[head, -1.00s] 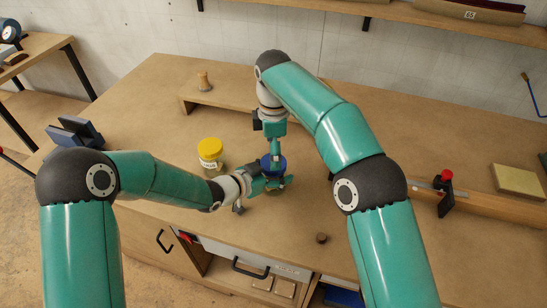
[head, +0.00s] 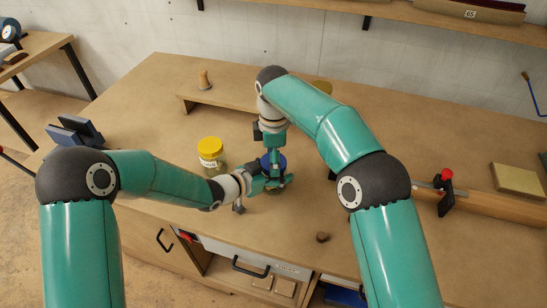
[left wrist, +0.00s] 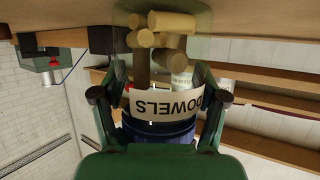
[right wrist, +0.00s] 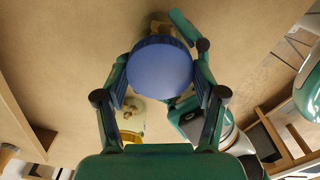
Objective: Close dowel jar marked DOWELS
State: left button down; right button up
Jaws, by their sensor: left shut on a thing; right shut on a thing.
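The jar marked DOWELS shows upside down in the left wrist view (left wrist: 165,103), clear, with several wooden dowels inside. Its label sits between the fingers of my left gripper (left wrist: 160,98), which is shut on the jar's body. The blue lid (right wrist: 160,78) is at the jar's mouth, between the fingers of my right gripper (right wrist: 162,72), shut on it from above. In the head view the blue lid (head: 273,160) shows between both grippers, and the jar is mostly hidden. Whether the lid is fully seated cannot be told.
A yellow-lidded jar (head: 211,153) with a label stands left of my grippers. A low wooden shelf (head: 225,104) with a peg (head: 204,80) is behind. A small brown piece (head: 323,237) lies near the front edge. A clamp with a red knob (head: 446,190) is at right.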

jog(key=shift+m, duration=1.6)
jog(key=shift+c, duration=0.4)
jog(key=o, duration=1.3)
jog(key=shift+r, duration=2.25)
jog(key=shift+o, duration=0.5)
